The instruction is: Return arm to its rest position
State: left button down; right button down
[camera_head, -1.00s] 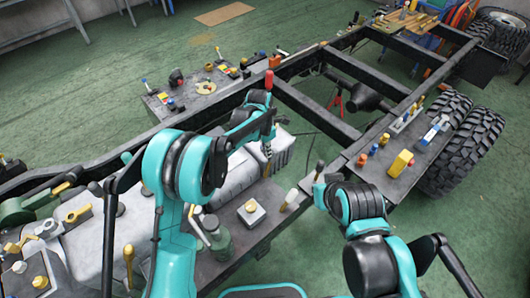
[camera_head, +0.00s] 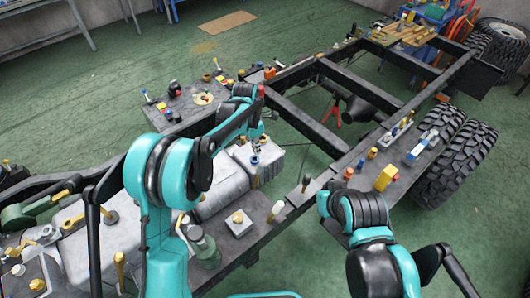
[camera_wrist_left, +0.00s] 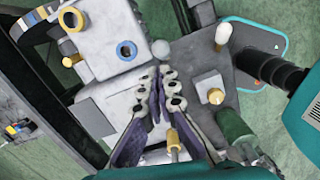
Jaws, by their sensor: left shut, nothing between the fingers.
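My left arm (camera_head: 160,180) comes in from the left, teal and black, with its forearm raised and bent over the chassis. My left gripper (camera_head: 254,152) points down over the silver-grey tank (camera_head: 222,190) at the chassis side. In the left wrist view the two fingers (camera_wrist_left: 160,78) meet at their tips, with nothing held between them. Whether the tips touch anything below is unclear. My right arm (camera_head: 362,210) is folded at the lower right, and its gripper does not show.
The black chassis frame (camera_head: 318,128) runs to the upper right. A side plate (camera_head: 415,165) with yellow and blue parts stands by big tyres (camera_head: 455,165). Another plate (camera_head: 190,108) with small parts lies beyond the frame. Green floor (camera_head: 120,75) is open at the upper left.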

pick_arm(q)
jog(key=shift+a+r, duration=0.1)
jog(key=shift+r, duration=0.5)
pick_arm(e)
jog(key=shift+d+r, duration=0.3)
pick_arm(q)
jog(key=shift+a, duration=0.1)
